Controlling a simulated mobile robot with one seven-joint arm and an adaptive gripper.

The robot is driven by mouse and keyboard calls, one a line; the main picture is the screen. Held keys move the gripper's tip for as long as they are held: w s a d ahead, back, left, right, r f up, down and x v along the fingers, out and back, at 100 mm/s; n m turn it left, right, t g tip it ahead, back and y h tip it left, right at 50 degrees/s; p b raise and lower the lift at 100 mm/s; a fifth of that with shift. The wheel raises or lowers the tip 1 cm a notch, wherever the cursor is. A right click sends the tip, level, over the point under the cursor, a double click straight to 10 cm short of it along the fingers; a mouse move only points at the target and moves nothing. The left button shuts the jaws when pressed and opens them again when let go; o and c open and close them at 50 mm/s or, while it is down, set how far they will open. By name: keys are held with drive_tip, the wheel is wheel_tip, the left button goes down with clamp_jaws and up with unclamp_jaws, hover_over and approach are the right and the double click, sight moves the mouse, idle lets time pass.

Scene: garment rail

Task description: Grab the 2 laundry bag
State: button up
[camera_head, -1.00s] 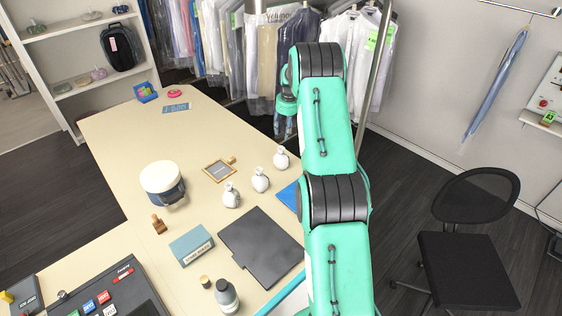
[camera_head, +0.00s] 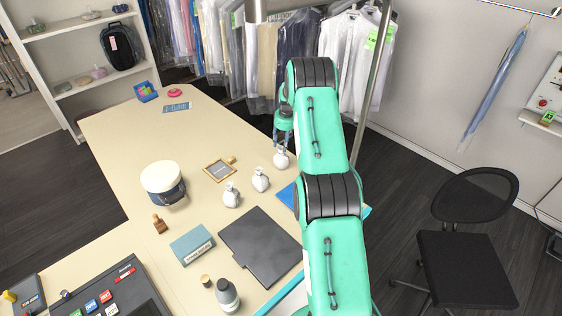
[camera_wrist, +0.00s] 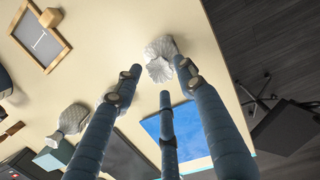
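Three small white-grey tied bags stand in a slanting row on the counter in the head view: a near one (camera_head: 231,195), a middle one (camera_head: 261,180) and a far one (camera_head: 281,160). My gripper (camera_head: 281,143) is directly above the far bag, partly hidden by my arm. In the wrist view my gripper (camera_wrist: 159,72) has its blue-grey fingers spread, with the white ruffled top of the far bag (camera_wrist: 159,58) just beyond and between the tips. I cannot tell whether they touch it. Another bag (camera_wrist: 72,118) shows at the left of the wrist view.
The beige counter (camera_head: 115,140) also holds a cap (camera_head: 163,182), a small framed board (camera_head: 220,170), a dark folder (camera_head: 262,245), a teal box (camera_head: 192,245) and a bottle (camera_head: 227,295). A garment rail's hanging clothes (camera_head: 295,45) are behind. A black chair (camera_head: 465,255) stands right.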

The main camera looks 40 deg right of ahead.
sight(281, 148)
drive_tip(key=shift+f, duration=0.25)
drive_tip(key=shift+w+f+p, duration=0.2)
drive_tip(key=shift+f+p, duration=0.15)
drive_tip(key=shift+f, duration=0.9)
drive_tip(key=shift+w+f+p, duration=0.15)
drive_tip(key=shift+f+p, duration=0.2)
drive_tip(key=shift+f, duration=0.85)
clamp_jaws()
